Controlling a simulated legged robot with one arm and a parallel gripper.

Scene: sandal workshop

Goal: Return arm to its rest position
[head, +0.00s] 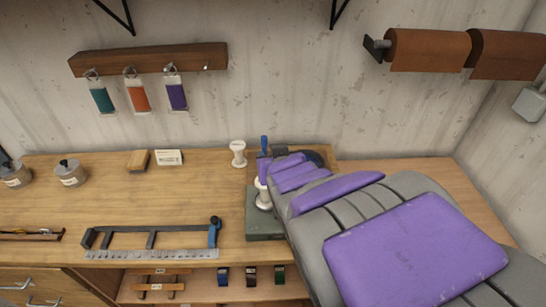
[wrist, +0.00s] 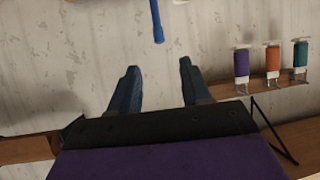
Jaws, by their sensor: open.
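My arm, in purple and grey, reaches from the lower right of the head view toward the back of the workbench (head: 200,190). My gripper (head: 298,153) is at its far end, partly hidden by the arm's own links. In the wrist view, which looks upside down, my gripper (wrist: 159,66) has its two dark blue fingers well apart. Nothing is between them but the pale wall behind. The arm is stretched out over the right part of the bench.
A green-grey block (head: 262,228) with a white knob stands beside my arm; a blue handle (head: 264,145) rises nearby and shows in the wrist view (wrist: 157,25). A white spool (head: 238,153) is left. A rack (head: 148,58) holds coloured tags. Brown rolls (head: 428,50) hang upper right.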

